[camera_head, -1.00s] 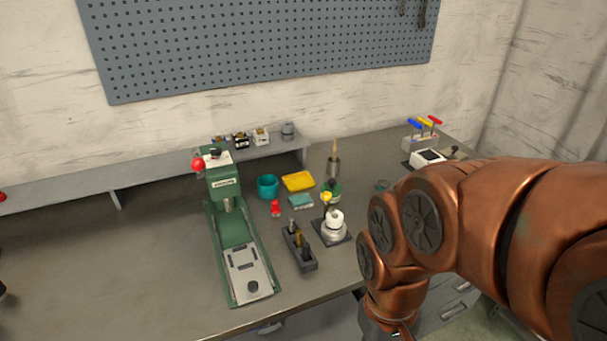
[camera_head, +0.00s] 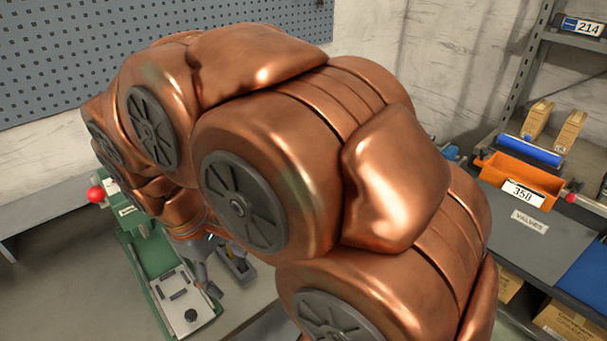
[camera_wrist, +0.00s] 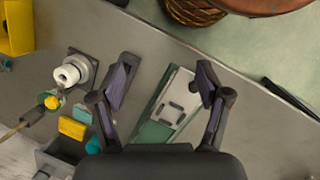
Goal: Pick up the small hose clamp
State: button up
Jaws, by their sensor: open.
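I cannot make out the small hose clamp for sure in either view. My gripper (camera_wrist: 167,72) is open and empty in the wrist view, its two dark fingers spread wide. Between and beyond the fingers is a green fixture (camera_wrist: 150,134) with a pale slotted plate (camera_wrist: 176,100). In the head view my gripper (camera_head: 208,278) is partly hidden under my copper arm, beside the green fixture (camera_head: 140,285). How high the fingers are above it I cannot tell. My arm hides much of the bench.
A white round part on a dark base (camera_wrist: 72,72), a yellow block (camera_wrist: 16,28) and a teal pot (camera_wrist: 93,146) are left in the wrist view. The bench edge (camera_wrist: 215,62) runs diagonally. A shelf with an orange bin (camera_head: 515,177) stands right in the head view.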

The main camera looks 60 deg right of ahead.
jog(key=w+d+n+g+h+b, duration=0.1)
jog(key=w+d+n+h, duration=0.1)
jog(key=w+d, duration=0.85)
jog(key=w+d+n+g+h, duration=0.1)
jog(key=w+d+n+h, duration=0.2)
jog(key=w+d, duration=0.75)
jog(key=d+f+n+g+h+b, duration=0.1)
jog(key=d+f+g, duration=0.2)
jog(key=d, duration=0.9)
jog(key=d+f+n+g+h+b, duration=0.1)
jog(key=d+f+g+h, duration=0.15)
jog(key=d, duration=0.95)
jog(key=shift+y, duration=0.35)
jog(key=f, duration=0.2)
jog(key=f+p, duration=0.1)
jog(key=f, duration=0.2)
jog(key=w+f, duration=0.1)
jog(key=f, duration=0.1)
jog(key=shift+a+f, duration=0.25)
jog(key=shift+f, duration=0.1)
jog(key=shift+s+d+f+p, duration=0.45)
jog(key=shift+s+d+f, duration=0.05)
jog(key=shift+s+f, duration=0.05)
jog(key=shift+p+x, duration=0.7)
jog(key=shift+x, duration=2.35)
jog(key=shift+f, duration=0.15)
jog(key=c, duration=1.1)
